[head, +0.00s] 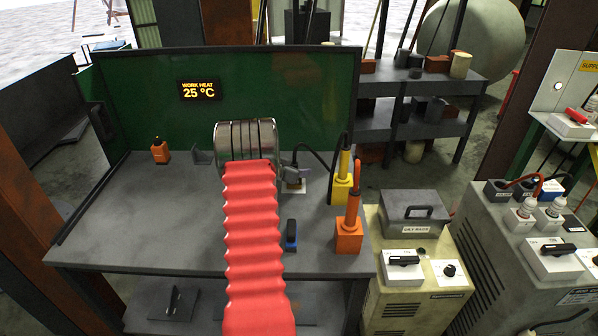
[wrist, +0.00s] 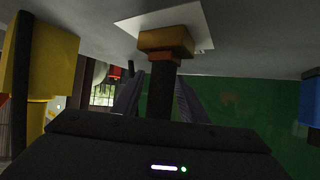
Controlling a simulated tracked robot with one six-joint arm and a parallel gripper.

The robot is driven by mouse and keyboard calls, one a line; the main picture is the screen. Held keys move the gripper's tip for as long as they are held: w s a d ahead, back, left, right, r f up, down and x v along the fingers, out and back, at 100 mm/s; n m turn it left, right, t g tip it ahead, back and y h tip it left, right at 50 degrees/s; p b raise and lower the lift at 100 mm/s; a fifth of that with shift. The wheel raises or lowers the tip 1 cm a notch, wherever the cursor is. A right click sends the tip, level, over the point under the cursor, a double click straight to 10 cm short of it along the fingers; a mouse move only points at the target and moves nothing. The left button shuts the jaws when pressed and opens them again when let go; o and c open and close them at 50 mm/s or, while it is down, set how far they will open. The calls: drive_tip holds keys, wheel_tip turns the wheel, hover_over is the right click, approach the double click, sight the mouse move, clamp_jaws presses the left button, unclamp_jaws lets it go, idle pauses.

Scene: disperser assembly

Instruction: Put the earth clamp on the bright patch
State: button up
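The earth clamp, a brass-orange block (wrist: 166,42) with a red-brown collar and dark stem, stands on the bright patch (wrist: 203,38), a pale square on the bench. The wrist view shows this upside down. In the head view the clamp (head: 293,180) and patch (head: 301,189) lie just right of my arm's ringed wrist, with a black cable running from the clamp. My gripper (wrist: 160,82) has its grey fingers either side of the dark stem. I cannot tell whether they press on it. In the head view my wrist mostly hides the fingers.
A yellow post (head: 342,180) and an orange post (head: 350,225) stand right of the clamp. A small orange block (head: 160,151) is at left. A green panel (head: 310,90), reading 25 °C, backs the bench. The bench's left side is mostly clear.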

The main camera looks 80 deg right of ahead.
drive_tip(key=shift+o, duration=0.2)
drive_tip(key=shift+r, duration=0.1)
drive_tip(key=shift+w+a+r, duration=0.2)
drive_tip(key=shift+a+r, duration=0.1)
drive_tip(key=shift+a, duration=0.1)
drive_tip(key=v, duration=1.1)
idle(0.4)
